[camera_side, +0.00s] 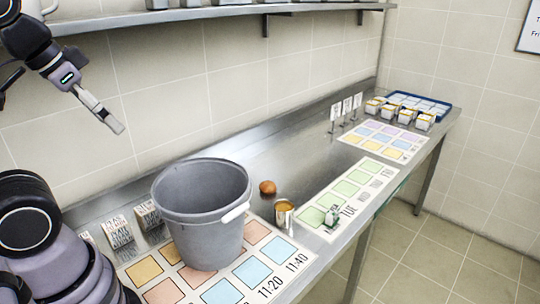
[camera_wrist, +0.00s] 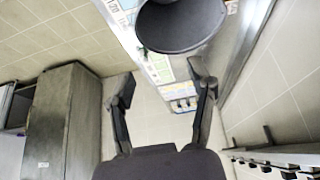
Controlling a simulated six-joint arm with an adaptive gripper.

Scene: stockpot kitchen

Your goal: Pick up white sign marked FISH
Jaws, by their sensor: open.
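My gripper (camera_side: 115,124) hangs in the air at the upper left of the side view, high above the counter and well away from every sign. In the wrist view its two fingers (camera_wrist: 164,84) are spread apart with nothing between them. Small white upright signs (camera_side: 347,107) stand on thin stems in a row at the far end of the counter. White tent-shaped signs (camera_side: 118,231) with dark print stand along the wall side at the near left. The print is too small to tell which sign says FISH.
A blue tray (camera_side: 425,104) and several white tubs (camera_side: 390,111) are at the far end. A shelf (camera_side: 230,12) runs above.

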